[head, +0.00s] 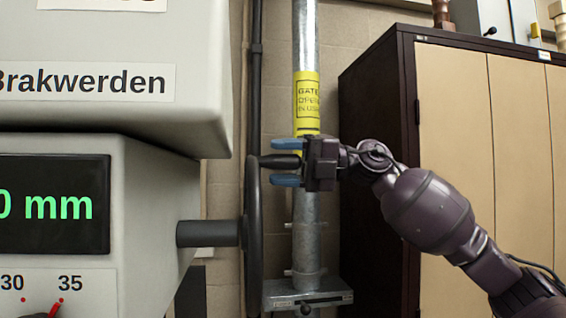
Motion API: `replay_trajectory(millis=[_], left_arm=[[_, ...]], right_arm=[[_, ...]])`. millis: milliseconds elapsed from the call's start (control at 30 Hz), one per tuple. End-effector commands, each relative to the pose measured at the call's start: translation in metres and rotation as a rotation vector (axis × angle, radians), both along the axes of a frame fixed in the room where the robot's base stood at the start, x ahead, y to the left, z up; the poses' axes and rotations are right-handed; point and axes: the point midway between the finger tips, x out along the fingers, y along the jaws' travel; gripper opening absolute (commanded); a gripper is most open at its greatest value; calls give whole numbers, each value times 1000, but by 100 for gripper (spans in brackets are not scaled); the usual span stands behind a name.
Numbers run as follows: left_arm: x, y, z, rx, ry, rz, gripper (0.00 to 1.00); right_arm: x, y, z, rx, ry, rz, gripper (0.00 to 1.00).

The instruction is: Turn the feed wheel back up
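The feed wheel (253,225) is a dark wheel seen nearly edge-on at the right side of the grey machine. It sits on a short grey shaft (208,233). Its dark handle (279,161) sticks out to the right near the wheel's top. My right gripper (287,163) reaches in from the right, with one blue fingertip above the handle and one below. A small gap shows between the handle and each finger, so the gripper looks open around it. The wheel's face is hidden by the angle. My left gripper is not in view.
The machine's display (55,204) reads "0 mm", cut off at the left, above a dial scale marked 30 and 35. A metal pipe (306,45) with a yellow label stands behind my gripper. A dark-sided cabinet (372,200) with tan doors fills the right.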

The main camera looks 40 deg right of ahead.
Motion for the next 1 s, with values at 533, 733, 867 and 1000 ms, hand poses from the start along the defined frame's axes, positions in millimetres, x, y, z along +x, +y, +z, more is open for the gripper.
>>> replay_trajectory(millis=[533,733,867,1000], left_arm=[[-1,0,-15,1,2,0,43],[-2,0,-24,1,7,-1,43],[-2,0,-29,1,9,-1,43],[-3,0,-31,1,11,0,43]], right_arm=[[-18,-31,-4,1,3,-1,55],[-35,-59,-3,1,3,-1,55],[-45,-75,-2,2,2,-1,55],[-53,-86,-1,1,1,-1,55]])
